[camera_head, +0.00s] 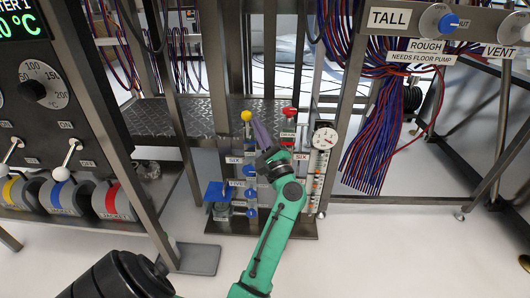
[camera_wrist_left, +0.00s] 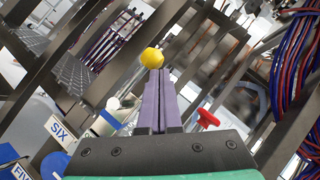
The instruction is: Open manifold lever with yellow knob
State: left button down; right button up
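The yellow knob (camera_head: 246,116) tops the manifold lever, which stands upright beside the SIX label. In the left wrist view the yellow knob (camera_wrist_left: 152,57) shows just past the fingertips. My left gripper (camera_head: 257,123), on the green arm, is just right of the knob in the head view. Its purple fingers (camera_wrist_left: 160,72) lie together with only a thin line between them and nothing seen held. I cannot tell whether the tips touch the knob. The lever's stem is partly hidden behind the fingers in the wrist view. My right gripper is not in view.
A red handle (camera_head: 289,112) and a round gauge (camera_head: 325,138) stand right of my gripper. Blue knobs (camera_head: 250,190) sit lower on the manifold. Metal frame posts (camera_head: 345,100) rise on the right, and a cable bundle (camera_head: 385,140) hangs there.

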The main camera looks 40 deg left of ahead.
pick_arm(q)
jog(key=p+v, duration=0.1)
jog(key=v, duration=1.1)
